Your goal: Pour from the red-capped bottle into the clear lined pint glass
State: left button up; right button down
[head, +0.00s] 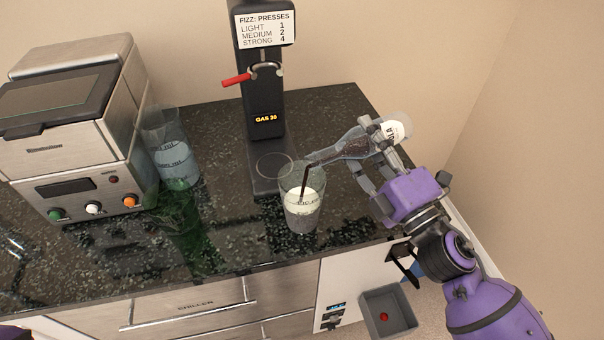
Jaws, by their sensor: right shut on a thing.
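My right gripper (372,155) is shut on a clear bottle (340,150) with a white label and dark liquid inside. The bottle is tipped almost level, its neck pointing left, with no cap on its mouth. A dark stream runs from its mouth down into the clear lined pint glass (302,222). The glass stands upright near the counter's front edge and holds liquid with a pale foamy layer on top. The bottle's mouth is above the glass rim. My left gripper is out of view.
A black fizz machine (262,150) with a red lever stands behind the glass. A clear vessel of bluish liquid (172,160) stands left, beside a steel machine (75,165). A grey bin (375,300) below the counter holds a small red round thing (384,317).

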aim_at(364, 155)
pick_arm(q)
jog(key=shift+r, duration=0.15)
pick_arm(e)
jog(key=shift+r, duration=0.2)
dwell(0.3)
